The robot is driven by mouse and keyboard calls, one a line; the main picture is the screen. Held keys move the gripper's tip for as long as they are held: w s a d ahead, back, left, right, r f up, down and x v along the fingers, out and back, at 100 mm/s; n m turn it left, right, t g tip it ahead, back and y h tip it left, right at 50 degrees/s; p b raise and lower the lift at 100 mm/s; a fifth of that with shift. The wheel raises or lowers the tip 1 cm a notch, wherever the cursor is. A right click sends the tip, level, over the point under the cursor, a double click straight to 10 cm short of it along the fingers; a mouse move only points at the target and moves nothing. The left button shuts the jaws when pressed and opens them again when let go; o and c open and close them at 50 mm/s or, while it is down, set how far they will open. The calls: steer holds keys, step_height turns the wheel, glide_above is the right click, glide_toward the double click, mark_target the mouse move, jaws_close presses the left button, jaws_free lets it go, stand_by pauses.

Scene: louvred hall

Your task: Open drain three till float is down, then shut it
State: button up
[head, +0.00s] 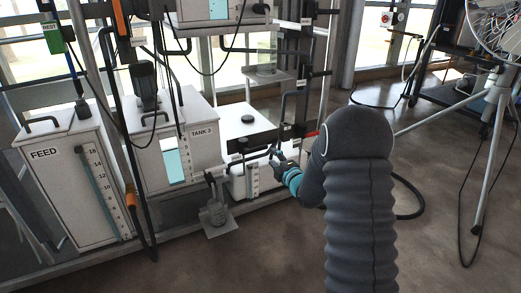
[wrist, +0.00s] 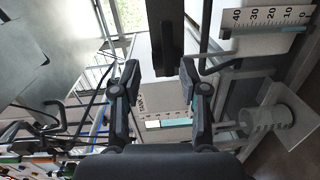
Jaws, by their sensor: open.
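The tank labelled TANK 3 (head: 205,150) is a white box with a pale blue window in its front. Its label side also shows in the wrist view (wrist: 148,85). My gripper (head: 274,158) is right of TANK 3, beside dark pipework. In the wrist view my gripper (wrist: 158,80) has its fingers spread, with nothing gripped. A dark upright bar (wrist: 163,40) shows between and beyond the fingertips; I cannot tell whether it is the drain handle. I cannot make out the float.
The FEED tank (head: 68,185) with a numbered scale stands at the left. A white numbered scale (wrist: 265,18) lies close right of the bar. Black pipes and frame posts crowd the rig. A tripod (head: 485,130) stands right; the floor between is mostly clear, with a hose.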

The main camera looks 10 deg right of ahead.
mark_target(262, 149)
steer(key=shift+n+y, duration=0.4)
steer(key=shift+n, duration=0.1)
steer(key=x, duration=0.3)
steer(key=f+x, duration=0.1)
steer(key=x, duration=0.4)
steer(key=shift+w+a+f, duration=0.2)
steer(key=shift+w+f, duration=0.1)
steer(key=shift+f, duration=0.1)
steer(key=shift+x, duration=0.9)
steer(key=shift+r, duration=0.15)
steer(key=shift+d, duration=0.1)
jaws_close()
